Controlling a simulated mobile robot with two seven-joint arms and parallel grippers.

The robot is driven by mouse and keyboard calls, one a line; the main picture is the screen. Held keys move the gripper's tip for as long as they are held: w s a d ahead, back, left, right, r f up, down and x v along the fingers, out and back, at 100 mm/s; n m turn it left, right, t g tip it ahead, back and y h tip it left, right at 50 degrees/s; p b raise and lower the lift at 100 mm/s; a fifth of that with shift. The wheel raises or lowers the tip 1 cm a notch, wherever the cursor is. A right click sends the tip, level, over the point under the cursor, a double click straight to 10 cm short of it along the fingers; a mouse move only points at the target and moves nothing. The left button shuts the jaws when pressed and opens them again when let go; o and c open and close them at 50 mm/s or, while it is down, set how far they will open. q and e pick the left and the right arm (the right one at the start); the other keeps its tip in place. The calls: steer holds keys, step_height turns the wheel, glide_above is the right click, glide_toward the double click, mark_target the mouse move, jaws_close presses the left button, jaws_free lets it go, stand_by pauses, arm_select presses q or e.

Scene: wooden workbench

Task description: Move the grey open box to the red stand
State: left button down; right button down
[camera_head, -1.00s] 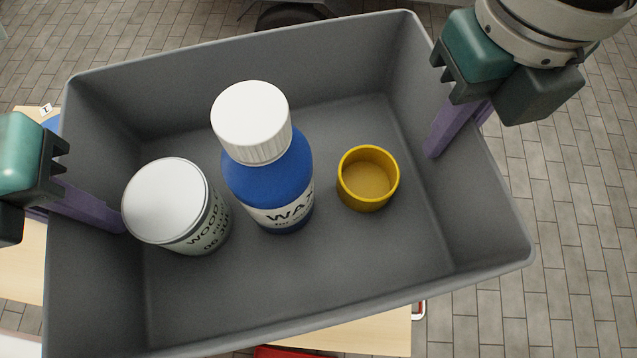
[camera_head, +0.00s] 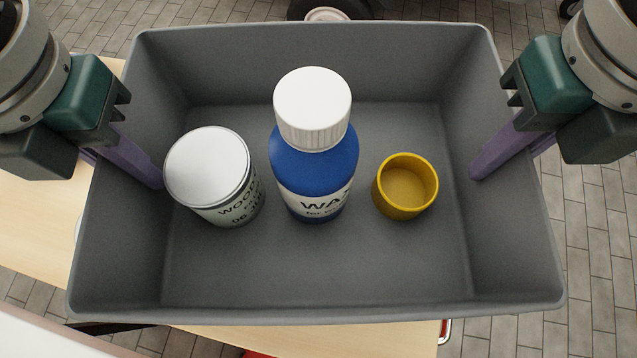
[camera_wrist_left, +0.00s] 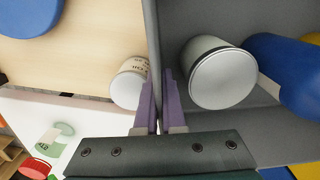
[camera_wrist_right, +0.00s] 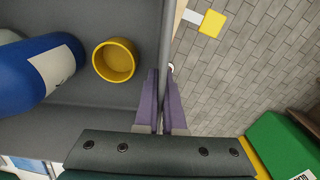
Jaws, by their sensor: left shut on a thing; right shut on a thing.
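The grey open box (camera_head: 310,285) fills the middle of the head view, held up above a wooden bench. My left gripper (camera_head: 132,160) is shut on its left wall, and my right gripper (camera_head: 500,150) is shut on its right wall. One purple finger of each is inside the box. The box holds a white-lidded tin (camera_head: 208,165), a blue bottle with a white cap (camera_head: 315,160) and a small yellow cup (camera_head: 405,190), all upright. A red sliver (camera_head: 256,354) shows below the box's near edge; I cannot tell whether it is the red stand.
The pale wooden bench top (camera_head: 40,225) shows left of and below the box. In the left wrist view, another tin (camera_wrist_left: 130,85) and a blue round thing (camera_wrist_left: 28,15) are on it outside the box. Brick-patterned floor (camera_head: 595,240) lies to the right.

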mark_target(172, 197)
arm_select(q)
steer(key=shift+f, duration=0.15)
arm_select(e)
steer(key=shift+f, duration=0.2)
